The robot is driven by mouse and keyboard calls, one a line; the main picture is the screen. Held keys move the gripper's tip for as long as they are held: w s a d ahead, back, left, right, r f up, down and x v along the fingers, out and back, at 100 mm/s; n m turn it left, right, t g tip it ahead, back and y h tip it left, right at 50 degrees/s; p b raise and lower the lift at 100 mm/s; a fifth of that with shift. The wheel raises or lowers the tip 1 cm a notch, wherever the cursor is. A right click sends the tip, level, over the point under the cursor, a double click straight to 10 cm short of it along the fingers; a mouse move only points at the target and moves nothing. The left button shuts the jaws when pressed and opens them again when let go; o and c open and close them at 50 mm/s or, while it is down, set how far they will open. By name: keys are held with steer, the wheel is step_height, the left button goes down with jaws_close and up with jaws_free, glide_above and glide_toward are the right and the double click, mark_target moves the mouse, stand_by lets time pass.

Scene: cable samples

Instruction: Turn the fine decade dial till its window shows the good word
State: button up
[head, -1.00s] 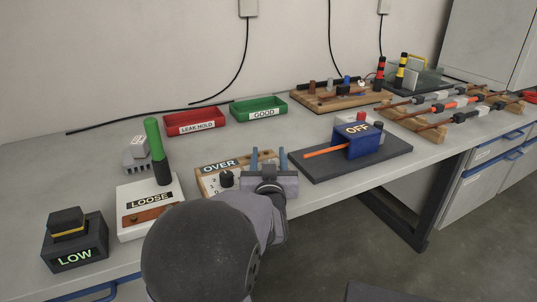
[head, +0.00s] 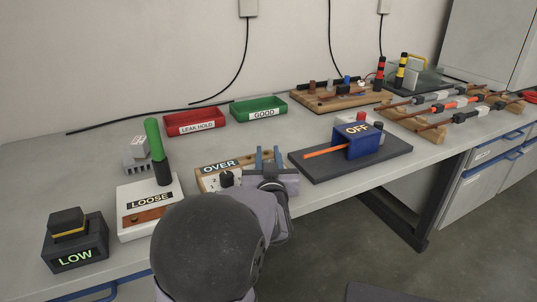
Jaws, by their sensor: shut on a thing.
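The wooden decade box (head: 207,185) stands near the bench's front edge, and its window (head: 220,166) reads OVER. One black dial (head: 227,179) shows on the left of its white face. The face to the right of that dial is hidden behind my gripper. My gripper (head: 268,160) is at the right part of the box, its two blue-grey fingers pointing at the box. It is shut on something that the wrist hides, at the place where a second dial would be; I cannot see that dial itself.
A white box reading LOOSE (head: 150,207) with a green-topped post and a dark box reading LOW (head: 75,250) stand to the left. A blue block reading OFF (head: 357,140) on a dark board is close on the right. Red (head: 195,122) and green (head: 258,108) trays lie behind.

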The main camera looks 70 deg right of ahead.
steer(key=shift+t, duration=0.3)
steer(key=n+t+y+p, duration=0.1)
steer(key=t, duration=0.1)
steer(key=n+t+y+p, duration=0.1)
steer(key=n+p, duration=0.1)
steer(key=w+n+t+y+p, duration=0.1)
steer(key=t+y, duration=0.1)
steer(key=shift+a+r+n+t+p, duration=0.15)
steer(key=shift+a+n+t+p, duration=0.15)
steer(key=shift+a+n+p, duration=0.1)
steer(key=shift+w+a+n+t+y+p, duration=0.2)
steer(key=shift+n+t+y+p, duration=0.4)
steer(key=shift+y, duration=0.25)
steer(key=shift+w+a+n+t+y+p, duration=0.2)
steer(key=shift+n+t+y+p, duration=0.25)
steer(key=shift+n+t+y, duration=0.3)
steer(key=o, duration=1.1)
steer(key=shift+c, duration=0.2)
step_height(320, 180, up, 10)
steer(key=p, duration=0.2)
